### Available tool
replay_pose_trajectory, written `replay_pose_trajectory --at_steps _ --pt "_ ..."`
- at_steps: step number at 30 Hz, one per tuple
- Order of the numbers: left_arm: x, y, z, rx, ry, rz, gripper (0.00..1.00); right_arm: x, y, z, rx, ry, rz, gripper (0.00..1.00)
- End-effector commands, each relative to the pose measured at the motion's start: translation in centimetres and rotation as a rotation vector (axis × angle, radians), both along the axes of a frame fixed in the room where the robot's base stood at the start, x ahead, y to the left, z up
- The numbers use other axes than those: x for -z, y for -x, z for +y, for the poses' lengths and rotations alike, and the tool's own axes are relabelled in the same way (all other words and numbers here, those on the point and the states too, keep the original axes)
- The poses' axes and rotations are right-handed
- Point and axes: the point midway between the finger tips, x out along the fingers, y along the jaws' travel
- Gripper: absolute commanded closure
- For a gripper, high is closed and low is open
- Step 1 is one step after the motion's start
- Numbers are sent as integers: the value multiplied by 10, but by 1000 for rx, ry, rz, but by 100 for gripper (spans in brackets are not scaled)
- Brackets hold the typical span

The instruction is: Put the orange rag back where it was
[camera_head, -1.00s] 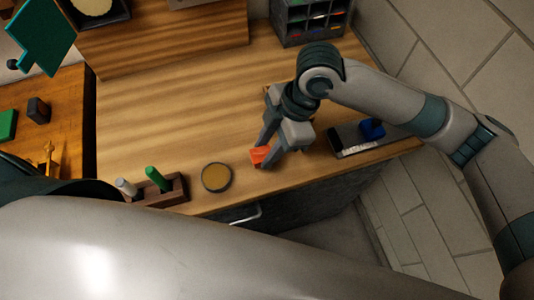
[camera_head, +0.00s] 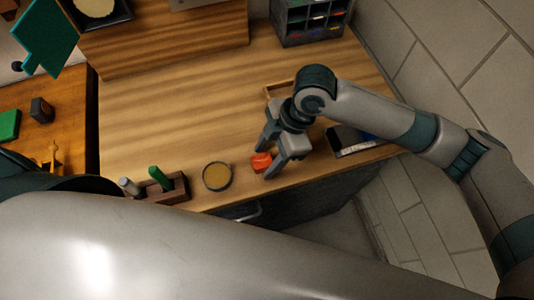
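The orange rag (camera_head: 261,162) is a small crumpled piece on the wooden worktop, near its front edge. My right gripper (camera_head: 264,163) reaches down over it, with one finger behind the rag and the other to its front right. The fingers stand apart and look open, with the rag between or just below the tips. Whether a finger still touches it is hard to tell. My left gripper is out of view.
A round tan-topped dish (camera_head: 217,176) sits left of the rag. Further left is a wooden holder (camera_head: 178,190) with a green-handled tool. A dark tray (camera_head: 345,141) lies right, partly behind my arm. A compartment organizer (camera_head: 305,22) stands at the back. The middle worktop is clear.

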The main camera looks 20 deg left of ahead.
Motion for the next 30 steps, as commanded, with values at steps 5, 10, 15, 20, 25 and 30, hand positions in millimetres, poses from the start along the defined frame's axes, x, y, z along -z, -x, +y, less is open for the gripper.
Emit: replay_pose_trajectory --at_steps 5,10,15,20,25,30 --pt "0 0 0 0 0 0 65 0 0 0 0 0 0 51" --pt "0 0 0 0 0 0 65 -2 0 0 0 0 0 51" --pt "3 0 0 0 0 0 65 -9 -3 -3 0 -1 -1 51" --pt "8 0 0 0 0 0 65 -27 -7 -9 0 -1 -3 51" --pt "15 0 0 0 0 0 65 -54 -13 -18 1 -1 -5 51" --pt "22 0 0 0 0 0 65 -83 -19 -26 0 -1 -3 51"
